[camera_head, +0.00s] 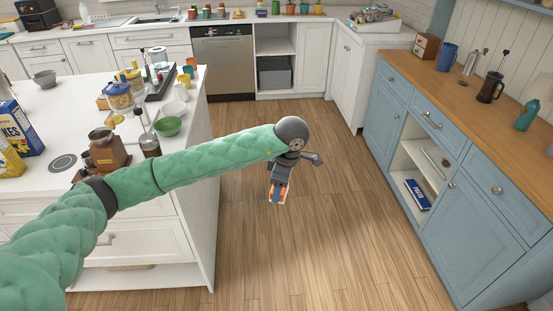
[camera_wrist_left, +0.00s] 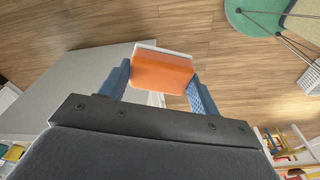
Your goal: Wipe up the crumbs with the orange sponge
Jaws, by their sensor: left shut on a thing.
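My left gripper (camera_head: 277,195) is shut on the orange sponge (camera_wrist_left: 162,70). In the wrist view the sponge, orange with a pale layer along one edge, sits between the two blue fingers. In the head view only a small orange part of the sponge (camera_head: 283,195) shows at the fingertips. The gripper points down and holds it above the open wooden floor, between the white island and the blue cabinets. No crumbs can be made out in either view. My right gripper is not in view.
The white island (camera_head: 60,115) at left carries a coffee grinder (camera_head: 107,150), jars, a green bowl (camera_head: 168,126) and boxes. A wooden counter (camera_head: 465,105) on blue cabinets runs along the right, with a French press (camera_head: 490,87) and a teal bottle (camera_head: 526,115). The floor (camera_head: 300,250) between is clear.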

